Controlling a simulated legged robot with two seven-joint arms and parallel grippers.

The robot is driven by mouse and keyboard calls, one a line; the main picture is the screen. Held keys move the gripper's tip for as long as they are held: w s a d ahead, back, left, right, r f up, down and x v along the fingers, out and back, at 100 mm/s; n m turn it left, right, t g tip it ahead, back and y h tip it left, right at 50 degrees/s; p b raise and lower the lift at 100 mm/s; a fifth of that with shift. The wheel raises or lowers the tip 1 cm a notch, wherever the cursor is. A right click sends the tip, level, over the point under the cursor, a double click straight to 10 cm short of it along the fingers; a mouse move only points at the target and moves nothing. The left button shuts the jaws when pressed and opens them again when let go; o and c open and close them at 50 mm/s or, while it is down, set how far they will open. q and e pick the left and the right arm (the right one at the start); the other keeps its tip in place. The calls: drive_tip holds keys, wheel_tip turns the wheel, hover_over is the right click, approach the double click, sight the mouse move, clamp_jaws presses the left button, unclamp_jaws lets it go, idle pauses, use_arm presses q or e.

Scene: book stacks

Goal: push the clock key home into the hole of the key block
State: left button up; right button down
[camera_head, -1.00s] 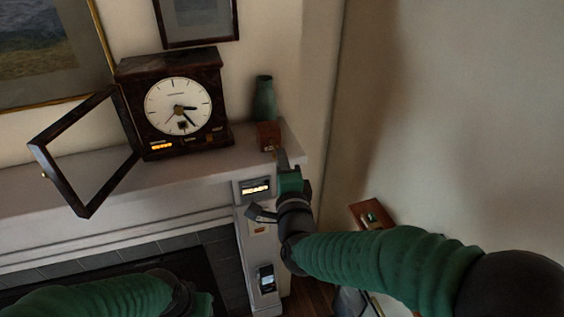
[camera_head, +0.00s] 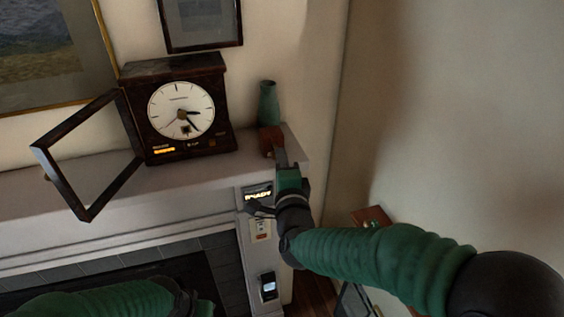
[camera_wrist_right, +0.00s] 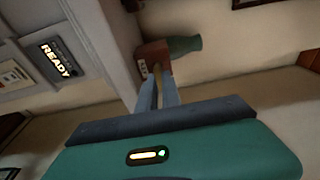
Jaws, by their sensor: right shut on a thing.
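The key block (camera_head: 266,137) is a small red-brown block on the right end of the mantel, and it also shows in the right wrist view (camera_wrist_right: 150,54). My right gripper (camera_head: 279,154) is shut at the block's front. In the right wrist view, a thin brass-coloured clock key (camera_wrist_right: 156,76) lies between its fingers (camera_wrist_right: 157,92) and points at the block. The key's tip meets the block's face or is very close to it; the hole and insertion depth cannot be made out. My left forearm shows at the bottom left, with its gripper out of view.
A green vase (camera_head: 269,103) stands just behind the block. A dark clock (camera_head: 180,112) with its glazed door (camera_head: 88,155) swung open stands left on the mantel (camera_head: 205,180). A panel reading READY (camera_wrist_right: 58,58) is below the mantel's right end. The wall is close on the right.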

drive_tip(key=shift+w+a, duration=0.25)
drive_tip(key=shift+w, duration=0.55)
drive_tip(key=c, duration=1.5)
unclamp_jaws()
drive_tip(key=shift+o, duration=0.2)
drive_tip(key=shift+s+b, duration=0.1)
drive_tip(key=shift+b, duration=0.2)
drive_tip(key=s+d+b, duration=0.2)
drive_tip(key=s+b, duration=0.3)
drive_tip(key=s, duration=1.1)
drive_tip(key=shift+s+d, duration=0.15)
drive_tip(key=shift+d, duration=0.1)
